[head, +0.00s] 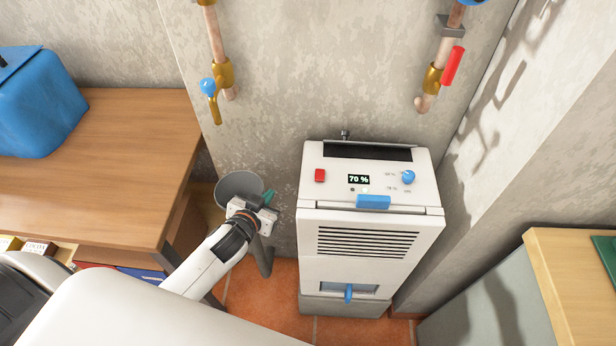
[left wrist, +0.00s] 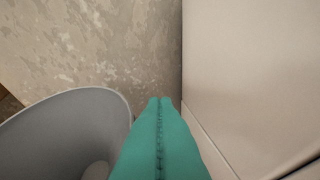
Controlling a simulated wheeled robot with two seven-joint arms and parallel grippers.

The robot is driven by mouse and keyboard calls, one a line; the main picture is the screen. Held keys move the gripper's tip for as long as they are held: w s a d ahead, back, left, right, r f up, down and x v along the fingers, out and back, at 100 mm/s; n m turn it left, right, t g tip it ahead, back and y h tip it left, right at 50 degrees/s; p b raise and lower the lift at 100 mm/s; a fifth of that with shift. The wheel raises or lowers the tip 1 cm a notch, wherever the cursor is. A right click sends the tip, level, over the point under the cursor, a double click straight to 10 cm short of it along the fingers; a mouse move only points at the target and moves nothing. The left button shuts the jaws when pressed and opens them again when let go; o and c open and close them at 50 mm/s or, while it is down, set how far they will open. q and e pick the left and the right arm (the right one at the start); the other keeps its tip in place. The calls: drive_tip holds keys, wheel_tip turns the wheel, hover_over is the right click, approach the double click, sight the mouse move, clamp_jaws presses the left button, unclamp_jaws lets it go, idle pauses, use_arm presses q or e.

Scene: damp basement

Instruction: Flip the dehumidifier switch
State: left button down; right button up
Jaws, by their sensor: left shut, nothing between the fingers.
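The white dehumidifier (head: 360,250) stands upright against the wall, right of centre in the head view. Its top panel has a red switch (head: 320,175) at the left, a display reading 70 %, a blue knob (head: 408,177) at the right and a blue tab (head: 373,202) at the front edge. My left gripper (head: 270,196) is left of the dehumidifier, apart from the red switch. In the left wrist view its teal fingers (left wrist: 160,105) are together and empty, with a plain pale surface, likely the dehumidifier's side (left wrist: 255,80), at right. My right gripper is not in view.
A grey round funnel or bucket (head: 238,186) is behind my left gripper; it also shows in the left wrist view (left wrist: 70,125). A wooden desk (head: 120,150) with a blue bag (head: 40,105) stands at left. Copper pipes (head: 215,45) run on the wall. A wooden-topped cabinet (head: 575,270) stands at right.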

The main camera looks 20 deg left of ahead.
sight(308, 179)
use_arm(q)
drive_tip(key=w+d+r+m+t+h, duration=0.2)
drive_tip(key=w+r+m+h, duration=0.45)
drive_tip(key=r+h, duration=0.5)
drive_tip(key=s+m+g+h, duration=0.1)
drive_tip(key=m+g, duration=0.1)
drive_tip(key=g, duration=0.1)
drive_tip(key=s+a+m+g+h+b, duration=0.1)
drive_tip(key=s+m+g, duration=0.1)
drive_tip(key=g, duration=0.2)
drive_tip(key=s+a+r+m+g+h, duration=0.1)
drive_tip(key=s+m+g, duration=0.1)
drive_tip(key=m+g, duration=0.1)
drive_tip(key=shift+s+r+g, duration=0.1)
drive_tip(key=shift+g, duration=0.4)
drive_tip(key=x, duration=1)
drive_tip(key=shift+d+r+p, duration=0.1)
drive_tip(key=shift+d+p, duration=0.05)
drive_tip(key=shift+p, duration=0.15)
